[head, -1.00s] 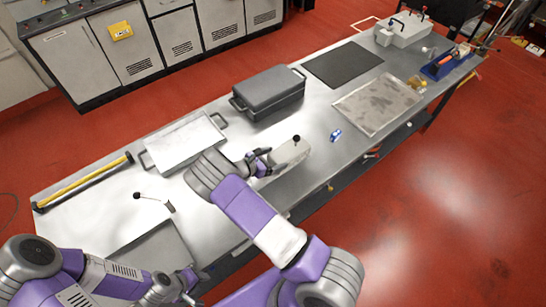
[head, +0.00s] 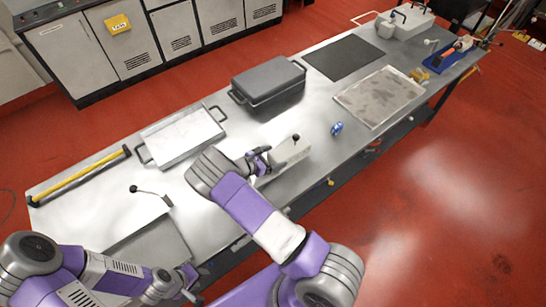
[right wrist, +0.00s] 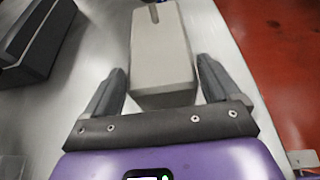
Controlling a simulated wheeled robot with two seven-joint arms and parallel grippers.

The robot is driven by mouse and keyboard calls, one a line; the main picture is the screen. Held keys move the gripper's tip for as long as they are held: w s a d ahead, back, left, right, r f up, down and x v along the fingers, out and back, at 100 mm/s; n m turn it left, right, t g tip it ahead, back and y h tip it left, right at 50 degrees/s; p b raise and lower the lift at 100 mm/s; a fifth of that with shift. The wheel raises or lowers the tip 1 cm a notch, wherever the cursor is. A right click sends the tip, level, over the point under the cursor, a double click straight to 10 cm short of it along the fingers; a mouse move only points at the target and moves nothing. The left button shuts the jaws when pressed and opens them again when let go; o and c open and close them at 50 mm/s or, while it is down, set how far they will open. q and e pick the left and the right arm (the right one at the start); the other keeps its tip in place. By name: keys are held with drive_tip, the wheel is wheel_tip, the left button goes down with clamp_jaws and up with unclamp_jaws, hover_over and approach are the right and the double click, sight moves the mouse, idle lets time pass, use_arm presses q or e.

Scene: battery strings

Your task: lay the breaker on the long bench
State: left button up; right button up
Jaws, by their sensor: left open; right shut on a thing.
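The breaker, a pale grey-beige box (head: 292,155) with a black-knobbed lever, shows over the middle front part of the long metal bench (head: 232,124). My right gripper (head: 262,162) is shut on one end of it. In the right wrist view the breaker (right wrist: 162,50) lies between the two dark fingers (right wrist: 160,92) and points away from my wrist. I cannot tell whether its underside touches the bench. My left gripper (head: 188,282) is open, low near the bench's front edge, and its fingers are small in view.
A dark lidded case (head: 268,90), a silver tray with handles (head: 180,138) and a yellow bar (head: 80,178) lie on the bench. A small blue item (head: 337,128) sits right of the breaker. A black mat (head: 343,58) and a grey mottled panel (head: 380,96) lie further right.

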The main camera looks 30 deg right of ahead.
drive_tip(key=shift+f+b, duration=0.4)
drive_tip(key=o, duration=1.4)
drive_tip(key=shift+o, duration=0.7)
drive_tip(key=shift+f, duration=0.1)
drive_tip(key=v, duration=0.7)
drive_tip(key=shift+a+r, duration=0.25)
drive_tip(key=shift+r, duration=0.05)
drive_tip(key=shift+s, duration=0.1)
